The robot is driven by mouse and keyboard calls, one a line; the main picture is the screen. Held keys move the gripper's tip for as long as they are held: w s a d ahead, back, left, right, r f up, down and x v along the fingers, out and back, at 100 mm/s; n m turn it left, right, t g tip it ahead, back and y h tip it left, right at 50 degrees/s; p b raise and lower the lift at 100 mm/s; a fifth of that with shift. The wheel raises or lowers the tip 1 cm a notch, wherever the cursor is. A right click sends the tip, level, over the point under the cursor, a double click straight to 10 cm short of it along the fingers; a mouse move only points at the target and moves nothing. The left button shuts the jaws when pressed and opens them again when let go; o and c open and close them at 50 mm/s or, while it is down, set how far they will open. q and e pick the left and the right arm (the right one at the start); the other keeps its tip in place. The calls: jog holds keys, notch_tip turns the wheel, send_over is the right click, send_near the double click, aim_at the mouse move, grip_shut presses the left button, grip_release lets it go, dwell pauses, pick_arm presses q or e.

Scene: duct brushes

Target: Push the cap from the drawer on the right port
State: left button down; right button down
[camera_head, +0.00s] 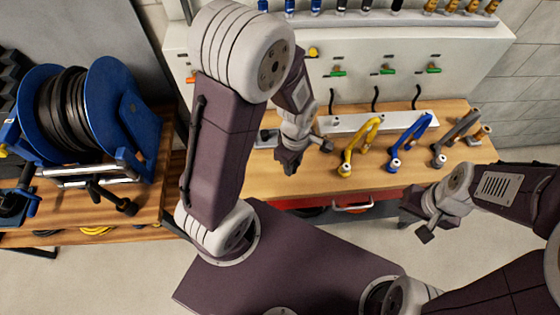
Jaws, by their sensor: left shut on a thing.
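My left gripper (290,163) hangs over the wooden bench, left of the yellow pipe. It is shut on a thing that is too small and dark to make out. My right gripper (416,228) is in front of the bench at the right, its fingers apart and empty. The red drawer (385,199) with a pale handle is under the bench's front edge, and my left arm hides part of that edge. I cannot pick out the cap or tell which opening is the right port.
Yellow (362,146), blue (410,143) and grey (455,138) bent pipes stand on the bench (330,180). Behind them is a white panel (460,65) with green-handled valves. A blue hose reel (110,90) stands at the left. Open floor lies in front.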

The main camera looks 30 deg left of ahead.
pick_arm(q)
jog(key=s+d+r, duration=0.1)
jog(key=d+r, duration=0.2)
jog(key=d, duration=0.3)
jog(key=shift+r, duration=0.3)
